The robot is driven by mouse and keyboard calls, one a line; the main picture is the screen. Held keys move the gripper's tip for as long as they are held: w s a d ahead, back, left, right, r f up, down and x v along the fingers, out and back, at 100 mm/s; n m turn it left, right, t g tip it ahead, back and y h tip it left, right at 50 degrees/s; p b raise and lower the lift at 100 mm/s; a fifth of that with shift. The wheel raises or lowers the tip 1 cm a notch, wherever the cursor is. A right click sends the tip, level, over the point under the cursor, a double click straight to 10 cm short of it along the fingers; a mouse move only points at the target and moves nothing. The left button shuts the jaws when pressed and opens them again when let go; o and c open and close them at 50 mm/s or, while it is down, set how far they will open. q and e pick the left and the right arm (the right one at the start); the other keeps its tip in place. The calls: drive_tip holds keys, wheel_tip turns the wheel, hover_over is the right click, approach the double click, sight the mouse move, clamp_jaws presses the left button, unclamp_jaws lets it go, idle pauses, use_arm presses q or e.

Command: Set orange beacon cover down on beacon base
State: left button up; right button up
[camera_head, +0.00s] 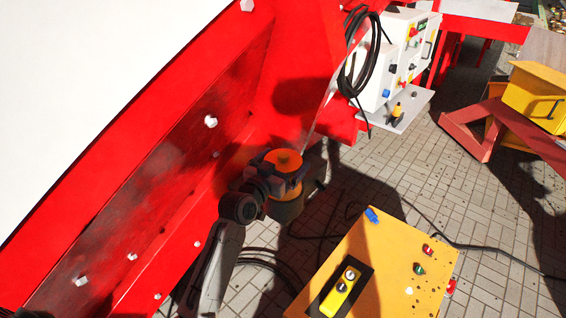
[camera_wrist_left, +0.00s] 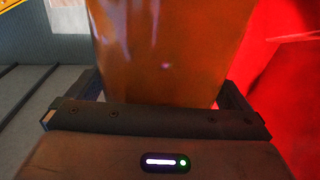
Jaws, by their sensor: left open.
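The orange beacon cover (camera_head: 284,157) is upright near the middle of the head view, beside the red machine frame. It fills the upper middle of the left wrist view (camera_wrist_left: 170,50), with its lower and upper ends out of that view. My left gripper (camera_head: 281,173) is open, with its fingers (camera_wrist_left: 160,92) on both sides of the cover. A dark grey, drum-like part, seemingly the beacon base (camera_head: 289,211), is directly below the cover. Whether the cover rests fully on it is hard to tell because my gripper hides the join. My right gripper is not in view.
The red frame (camera_head: 225,130) with white bolts rises close on the left. A yellow control box (camera_head: 385,255) stands at the lower right, with black cables (camera_head: 265,260) on the paving nearby. A white control panel (camera_head: 400,60) hangs at the upper right.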

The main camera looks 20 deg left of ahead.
use_arm(q)
drive_tip(key=b+v, duration=0.1)
drive_tip(key=v, duration=0.9)
drive_tip(key=shift+s, duration=0.4)
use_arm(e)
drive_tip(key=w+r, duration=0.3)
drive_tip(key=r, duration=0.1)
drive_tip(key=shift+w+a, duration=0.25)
